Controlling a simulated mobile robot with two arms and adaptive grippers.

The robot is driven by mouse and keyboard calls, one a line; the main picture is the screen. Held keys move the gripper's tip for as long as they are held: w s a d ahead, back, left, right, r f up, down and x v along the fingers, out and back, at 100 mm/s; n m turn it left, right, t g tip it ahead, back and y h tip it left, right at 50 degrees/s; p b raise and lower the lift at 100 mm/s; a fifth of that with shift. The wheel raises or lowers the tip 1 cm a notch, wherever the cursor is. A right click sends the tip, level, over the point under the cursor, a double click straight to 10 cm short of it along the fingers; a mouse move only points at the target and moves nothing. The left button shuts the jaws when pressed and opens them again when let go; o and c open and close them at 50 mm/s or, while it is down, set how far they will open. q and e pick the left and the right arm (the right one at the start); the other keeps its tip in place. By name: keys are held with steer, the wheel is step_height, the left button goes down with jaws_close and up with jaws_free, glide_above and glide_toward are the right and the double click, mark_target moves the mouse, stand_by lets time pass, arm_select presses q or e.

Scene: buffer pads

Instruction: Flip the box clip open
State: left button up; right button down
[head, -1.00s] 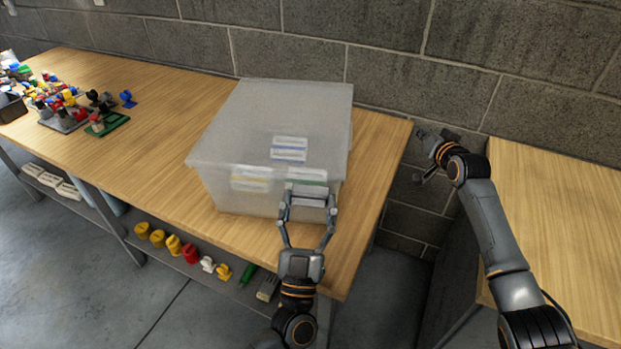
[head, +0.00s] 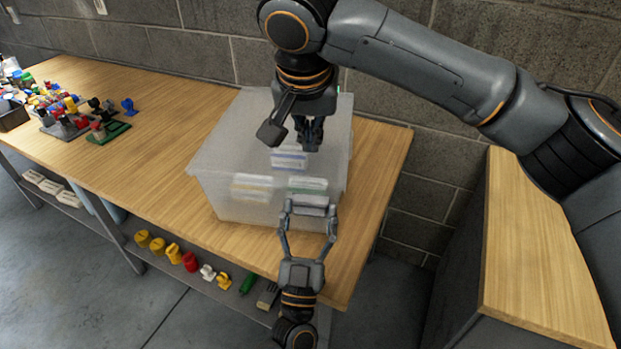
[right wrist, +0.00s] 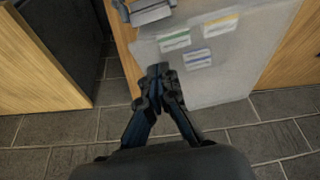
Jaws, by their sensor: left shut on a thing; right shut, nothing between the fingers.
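The translucent box (head: 225,150) stands on the wooden table, its lid in place. My left gripper (head: 309,211) is at the box's front side. Its fingers are shut on the grey clip (head: 309,201), one on each end. The clip also shows at the top of the right wrist view (right wrist: 152,14). My right gripper (head: 310,148) hangs over the box lid, fingers pointing down, shut and empty. Its shut fingertips show in the right wrist view (right wrist: 160,75), over the box near its edge. My right arm hides part of the lid's far side.
Labels with blue (head: 289,160), yellow (head: 251,187) and green (head: 308,184) stripes show at the box. Coloured small parts (head: 60,108) lie at the table's left end. A second wooden table (head: 530,240) stands right, across a gap. A block wall (head: 440,170) is behind.

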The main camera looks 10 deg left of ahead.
arm_select(q)
steer(key=shift+r, duration=0.1)
arm_select(e)
glide_above(310, 206)
steer(key=w, duration=0.4)
step_height(310, 206, down, 8)
steer(key=shift+w+d+f, duration=0.1)
steer(key=shift+w+f, duration=0.05)
steer(key=shift+f, duration=0.1)
steer(key=shift+s+f, duration=1.05)
steer(key=shift+f, duration=0.15)
steer(key=shift+s+f, duration=0.3)
steer(key=shift+s, duration=0.15)
steer(key=shift+s+f, duration=0.5)
steer(key=shift+s, duration=0.25)
arm_select(q)
steer(key=o, duration=1.3)
steer(key=shift+c, duration=0.2)
steer(key=shift+o, duration=1.1)
arm_select(e)
steer(key=shift+w+r, duration=0.1)
